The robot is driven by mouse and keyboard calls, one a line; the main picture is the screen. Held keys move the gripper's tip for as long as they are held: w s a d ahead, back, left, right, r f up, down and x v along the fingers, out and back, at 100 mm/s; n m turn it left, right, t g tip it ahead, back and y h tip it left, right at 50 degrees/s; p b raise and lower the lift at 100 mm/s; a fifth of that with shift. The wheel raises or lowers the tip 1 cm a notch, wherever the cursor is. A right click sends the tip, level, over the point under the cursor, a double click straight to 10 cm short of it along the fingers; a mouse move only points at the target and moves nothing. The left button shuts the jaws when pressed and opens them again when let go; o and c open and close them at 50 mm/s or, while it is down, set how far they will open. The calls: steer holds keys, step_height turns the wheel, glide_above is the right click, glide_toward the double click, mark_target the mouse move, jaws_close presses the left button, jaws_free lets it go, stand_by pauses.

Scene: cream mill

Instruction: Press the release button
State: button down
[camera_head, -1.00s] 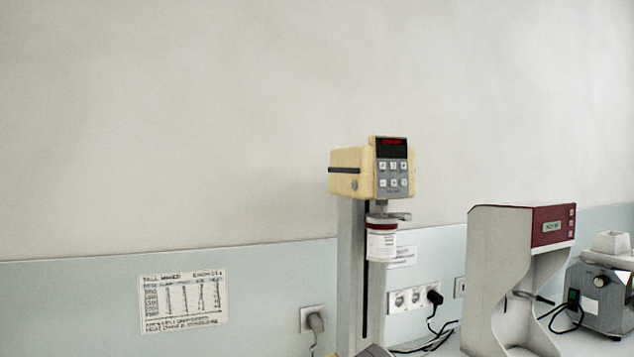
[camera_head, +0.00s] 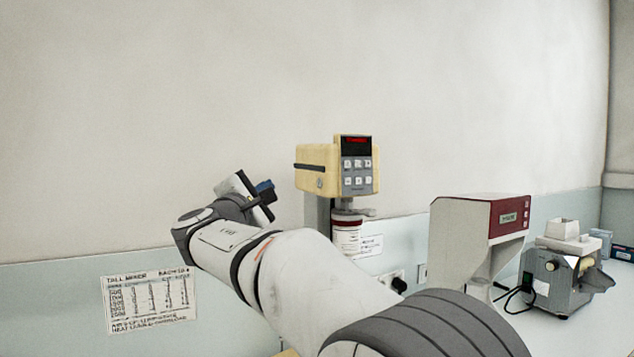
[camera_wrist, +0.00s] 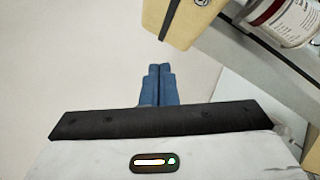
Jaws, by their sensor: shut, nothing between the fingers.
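A cream-yellow machine head (camera_head: 314,158) with a grey keypad front and a red-lit display stands on a column at the wall. A small round grey button (camera_head: 319,183) is on its left side. The keypad (camera_head: 357,175) holds several pale keys. My gripper (camera_head: 265,188) is left of the head, apart from it, with its blue fingers together and empty. In the wrist view, my gripper (camera_wrist: 160,68) points toward bare wall, and the cream head (camera_wrist: 210,30) lies to its upper right. A grey piece at the top edge there may be the button, cut off.
A jar with a red band (camera_head: 346,232) hangs under the head. A grey machine with a dark red panel (camera_head: 508,217) and a smaller grey machine (camera_head: 560,275) stand to the right. The wall left of the head is clear above a paper chart (camera_head: 150,300).

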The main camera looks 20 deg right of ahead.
mark_target(319, 183)
stand_by(0.3)
steer(key=w+d, duration=0.1)
steer(key=d, duration=0.7)
steer(key=shift+w+d+b, duration=0.3)
steer(key=shift+w+b, duration=0.05)
steer(key=shift+d, duration=0.1)
stand_by(1.8)
steer(key=shift+w+d+b, duration=0.1)
steer(key=shift+d+b, duration=0.2)
steer(key=shift+b, duration=0.05)
steer(key=shift+d, duration=0.3)
stand_by(0.6)
steer(key=shift+a+b, duration=0.1)
steer(key=shift+b, duration=0.2)
steer(key=shift+a, duration=0.6)
